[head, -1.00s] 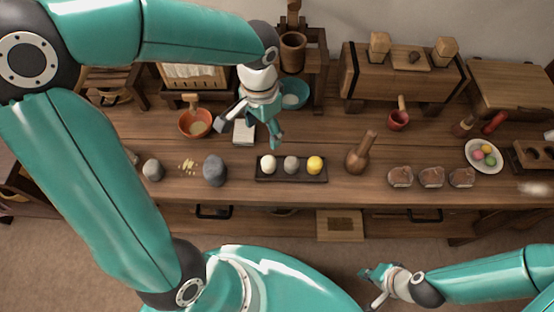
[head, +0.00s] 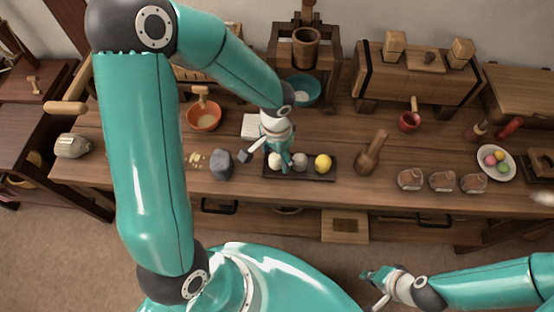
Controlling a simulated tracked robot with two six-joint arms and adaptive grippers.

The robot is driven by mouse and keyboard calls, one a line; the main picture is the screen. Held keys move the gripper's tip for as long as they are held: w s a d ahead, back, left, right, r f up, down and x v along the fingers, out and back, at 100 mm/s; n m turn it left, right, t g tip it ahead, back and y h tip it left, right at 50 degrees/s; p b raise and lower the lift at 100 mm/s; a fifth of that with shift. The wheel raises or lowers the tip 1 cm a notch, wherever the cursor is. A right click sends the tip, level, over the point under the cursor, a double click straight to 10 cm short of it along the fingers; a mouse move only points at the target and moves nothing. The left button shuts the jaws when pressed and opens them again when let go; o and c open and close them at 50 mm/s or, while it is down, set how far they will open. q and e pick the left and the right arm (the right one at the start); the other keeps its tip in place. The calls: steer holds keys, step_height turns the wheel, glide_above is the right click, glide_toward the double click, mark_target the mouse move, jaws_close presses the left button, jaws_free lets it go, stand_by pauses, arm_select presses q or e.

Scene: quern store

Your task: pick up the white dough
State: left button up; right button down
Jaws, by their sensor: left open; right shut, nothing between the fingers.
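The white dough (head: 274,163) is a small pale ball at the left end of a dark tray (head: 318,176) on the bench. My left gripper (head: 266,161) is open over the tray's left end. One finger is left of the white dough and the other is at its right side, partly covering it. I cannot tell whether they touch it. My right gripper (head: 371,288) is shut and empty, in front of the bench, well away from the dough.
An orange bowl (head: 203,116) and a teal bowl (head: 305,90) are behind. Several brown lumps (head: 442,181) and a plate of coloured balls (head: 483,163) are further right.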

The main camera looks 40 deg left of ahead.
mark_target(277, 161)
arm_select(q)
step_height(277, 161, down, 2)
steer(key=shift+f, duration=0.1)
steer(key=shift+s, duration=0.1)
steer(key=c, duration=1.1)
steer(key=shift+s, duration=0.1)
steer(key=shift+c, duration=0.7)
steer(key=shift+r, duration=0.55)
step_height(277, 161, up, 19)
steer(key=p, duration=0.2)
steer(key=shift+w, duration=0.25)
